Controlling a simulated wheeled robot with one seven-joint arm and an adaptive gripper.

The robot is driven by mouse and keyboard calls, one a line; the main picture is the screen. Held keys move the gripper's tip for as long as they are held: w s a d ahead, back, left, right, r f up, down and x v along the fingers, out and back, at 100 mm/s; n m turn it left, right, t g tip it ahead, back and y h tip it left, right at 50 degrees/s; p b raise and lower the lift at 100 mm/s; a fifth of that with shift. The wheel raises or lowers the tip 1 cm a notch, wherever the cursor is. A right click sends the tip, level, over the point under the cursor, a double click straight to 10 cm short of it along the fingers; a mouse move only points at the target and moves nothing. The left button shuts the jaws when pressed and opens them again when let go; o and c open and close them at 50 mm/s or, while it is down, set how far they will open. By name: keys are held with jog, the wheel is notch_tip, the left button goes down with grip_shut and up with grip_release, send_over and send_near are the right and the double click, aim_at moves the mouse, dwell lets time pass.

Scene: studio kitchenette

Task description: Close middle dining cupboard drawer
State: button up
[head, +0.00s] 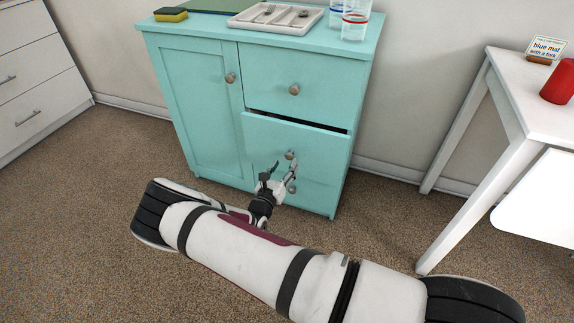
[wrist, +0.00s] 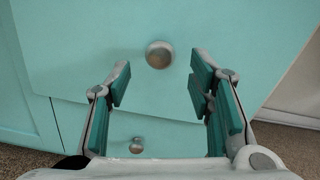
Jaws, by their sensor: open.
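The turquoise dining cupboard (head: 203,99) stands against the wall in the head view, with a door at left and a stack of drawers at right. The middle drawer (head: 265,135) is partly open; a dark gap shows along its top edge. Its round knob (head: 289,155) also shows in the wrist view (wrist: 159,54), ahead of my fingers. My gripper (head: 281,172) is open and empty in front of this drawer; in the wrist view, the fingers (wrist: 158,85) are spread to either side below the knob. I cannot tell whether they touch the drawer front.
A lower knob (wrist: 136,145) shows below. On the cupboard top are a cutlery tray (head: 247,23), glasses (head: 354,26) and a sponge (head: 170,14). A white table (head: 518,95) stands at right, white drawers (head: 32,70) at left. Carpet (head: 80,215) lies clear at left.

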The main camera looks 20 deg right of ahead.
aim_at(289, 158)
jog(key=shift+b+x, duration=0.4)
jog(key=shift+x, duration=1.2)
grip_shut()
